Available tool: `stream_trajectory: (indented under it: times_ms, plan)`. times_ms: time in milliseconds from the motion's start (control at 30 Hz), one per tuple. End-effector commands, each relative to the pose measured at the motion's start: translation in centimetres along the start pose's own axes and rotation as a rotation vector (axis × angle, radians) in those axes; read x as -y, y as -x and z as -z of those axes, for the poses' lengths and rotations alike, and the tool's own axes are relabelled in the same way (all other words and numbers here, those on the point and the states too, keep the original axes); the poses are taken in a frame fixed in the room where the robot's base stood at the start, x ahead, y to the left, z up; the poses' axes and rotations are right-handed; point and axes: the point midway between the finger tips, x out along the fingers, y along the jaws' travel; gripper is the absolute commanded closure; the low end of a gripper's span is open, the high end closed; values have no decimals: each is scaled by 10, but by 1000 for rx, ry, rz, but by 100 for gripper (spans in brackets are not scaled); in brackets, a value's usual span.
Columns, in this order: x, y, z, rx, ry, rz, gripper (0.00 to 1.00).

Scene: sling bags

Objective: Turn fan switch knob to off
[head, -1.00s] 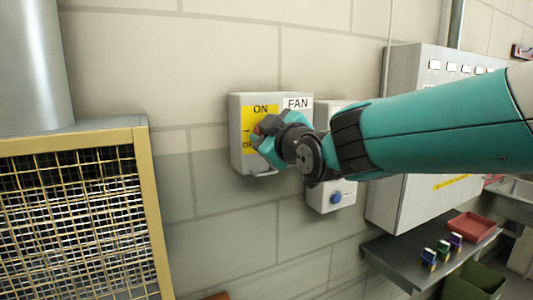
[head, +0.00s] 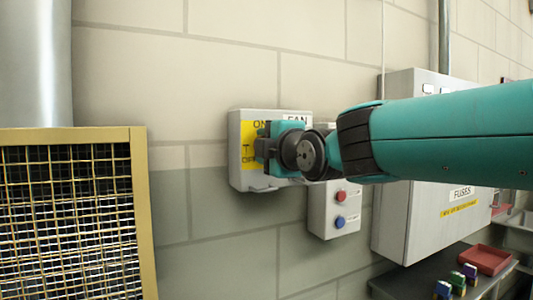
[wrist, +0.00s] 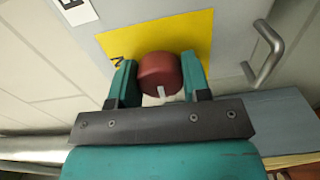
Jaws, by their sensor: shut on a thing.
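The fan switch box (head: 236,180) is a grey box on the wall with a yellow plate (head: 247,136) marked ON above and OFF below, and a FAN label (head: 296,119). Its round red knob (wrist: 160,72) shows in the wrist view between my fingers, with a white mark facing my palm. My gripper (head: 263,146) is at the yellow plate in the head view and hides the knob there. In the wrist view my gripper (wrist: 159,80) is shut on the knob, one teal finger on each side. The exact knob setting is hard to read.
A metal handle (wrist: 263,55) sticks out of the box beside the knob. A box with red and blue buttons (head: 326,222) hangs to the right, then a grey fuse cabinet (head: 395,225). A yellow-framed mesh guard (head: 141,215) stands at left. Bare wall lies below the switch.

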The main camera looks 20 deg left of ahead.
Motion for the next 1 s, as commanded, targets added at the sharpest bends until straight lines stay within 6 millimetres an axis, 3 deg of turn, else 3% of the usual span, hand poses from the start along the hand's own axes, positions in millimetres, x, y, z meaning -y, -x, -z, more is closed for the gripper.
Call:
stream_trajectory:
  times_ms: [633,667,767,1000]
  plan:
    - [-1,0,-1,2,55,-1,80]
    - [-1,0,-1,2,55,-1,54]
    - [-1,0,-1,2,54,-1,31]
    - [0,0,0,1,53,0,31]
